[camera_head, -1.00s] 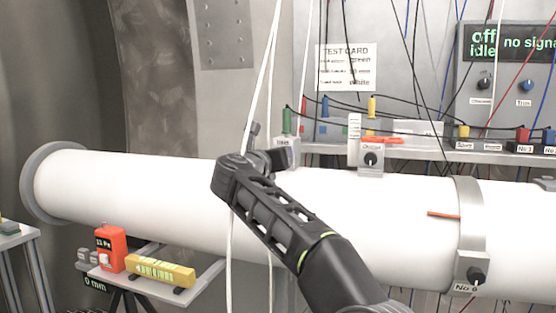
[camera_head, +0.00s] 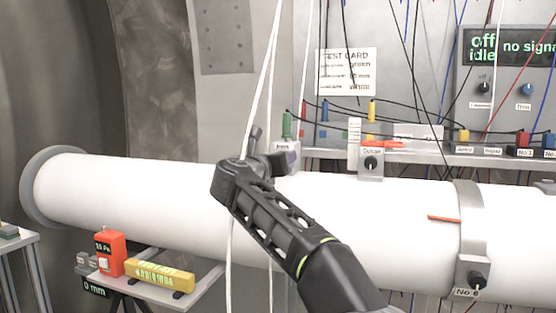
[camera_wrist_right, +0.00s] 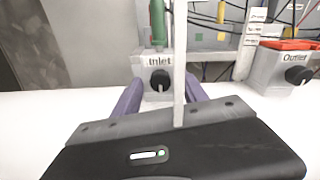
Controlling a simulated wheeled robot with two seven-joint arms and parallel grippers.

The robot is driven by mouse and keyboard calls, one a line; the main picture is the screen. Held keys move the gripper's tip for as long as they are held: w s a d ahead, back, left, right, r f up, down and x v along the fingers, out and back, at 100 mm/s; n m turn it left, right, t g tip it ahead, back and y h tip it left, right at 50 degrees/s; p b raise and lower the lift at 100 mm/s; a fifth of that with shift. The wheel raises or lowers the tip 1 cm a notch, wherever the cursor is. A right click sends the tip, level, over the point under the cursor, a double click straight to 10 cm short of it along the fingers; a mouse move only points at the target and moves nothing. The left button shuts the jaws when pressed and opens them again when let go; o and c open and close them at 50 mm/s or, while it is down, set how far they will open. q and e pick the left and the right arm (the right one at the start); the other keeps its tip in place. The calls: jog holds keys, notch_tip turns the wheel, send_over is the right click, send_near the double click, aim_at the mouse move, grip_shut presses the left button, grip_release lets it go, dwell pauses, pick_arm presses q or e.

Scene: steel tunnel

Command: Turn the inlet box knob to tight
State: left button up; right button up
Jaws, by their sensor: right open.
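The inlet box (camera_wrist_right: 152,66) is a small grey box on the white pipe, labelled "Inlet", with a green plug on top. Its black knob (camera_wrist_right: 160,80) is on the front face; how it is turned is too small to tell. In the head view the inlet box (camera_head: 283,146) is partly hidden behind my right gripper (camera_head: 274,148). In the right wrist view the right gripper (camera_wrist_right: 161,101) is open, its purple fingers on either side of the knob in the picture and apart from it. My left gripper is not in view.
A white cable (camera_wrist_right: 180,62) hangs between the right wrist camera and the inlet box. The outlet box (camera_head: 371,162) with a red lever stands to the right on the pipe (camera_head: 130,190). An orange gauge (camera_head: 110,254) and yellow level (camera_head: 160,274) sit on a lower shelf.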

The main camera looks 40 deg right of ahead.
jog(key=shift+s+a, duration=0.1)
jog(key=shift+a, duration=0.05)
jog(key=b+v, duration=0.1)
jog(key=v, duration=0.6)
jog(key=shift+a, duration=0.25)
jog(key=shift+s, duration=0.15)
